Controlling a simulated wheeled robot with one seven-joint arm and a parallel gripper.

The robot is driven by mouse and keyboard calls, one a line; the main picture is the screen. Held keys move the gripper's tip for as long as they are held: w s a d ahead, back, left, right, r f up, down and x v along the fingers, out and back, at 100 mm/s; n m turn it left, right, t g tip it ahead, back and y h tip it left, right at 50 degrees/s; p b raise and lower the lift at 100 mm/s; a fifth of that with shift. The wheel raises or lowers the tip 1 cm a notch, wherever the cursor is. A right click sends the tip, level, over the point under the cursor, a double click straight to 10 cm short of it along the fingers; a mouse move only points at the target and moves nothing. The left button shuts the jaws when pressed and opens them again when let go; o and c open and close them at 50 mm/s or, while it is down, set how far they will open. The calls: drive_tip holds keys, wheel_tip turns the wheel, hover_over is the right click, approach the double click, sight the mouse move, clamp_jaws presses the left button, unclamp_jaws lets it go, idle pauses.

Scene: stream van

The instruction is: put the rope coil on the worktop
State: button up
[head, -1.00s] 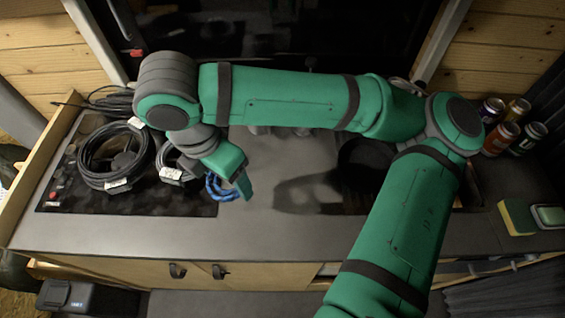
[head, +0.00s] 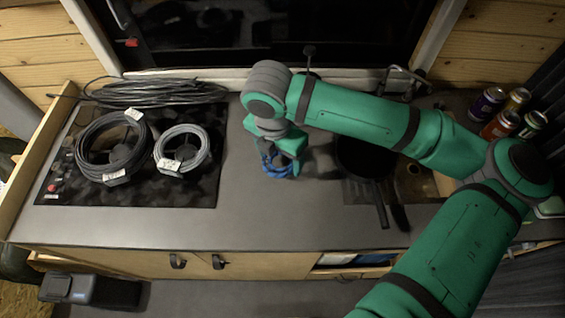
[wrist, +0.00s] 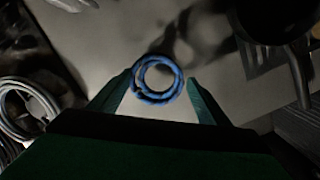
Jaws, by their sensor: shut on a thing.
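The rope coil is a small blue ring (head: 272,170), low at the middle of the grey worktop (head: 250,215) in the head view. My gripper (head: 281,160) is over it and partly covers it. In the wrist view the coil (wrist: 155,98) lies between the two green fingers of my gripper (wrist: 160,86), which are shut on it. Bare worktop (wrist: 215,50) shows behind the coil. I cannot tell whether the coil touches the worktop or hangs just above it.
A dark cooktop (head: 60,165) on the left bears a black cable coil (head: 88,140) and a grey one (head: 163,157). A dark pan (head: 362,158) stands right of my gripper, beside the sink. Several cans (head: 500,125) stand far right. The worktop's front middle is clear.

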drive_tip(key=shift+w+d+f, duration=0.1)
drive_tip(key=shift+d+f, duration=0.05)
drive_tip(key=shift+f, duration=0.85)
drive_tip(key=shift+w+d+f, duration=0.1)
drive_tip(key=shift+d+f, duration=0.05)
drive_tip(key=shift+f, duration=0.8)
drive_tip(key=shift+f, duration=0.15)
drive_tip(key=o, duration=1.1)
drive_tip(key=r, duration=0.4)
drive_tip(key=s+r, duration=0.1)
drive_tip(key=r, duration=0.7)
drive_tip(key=shift+s+a+r, duration=0.15)
drive_tip(key=shift+a, duration=0.25)
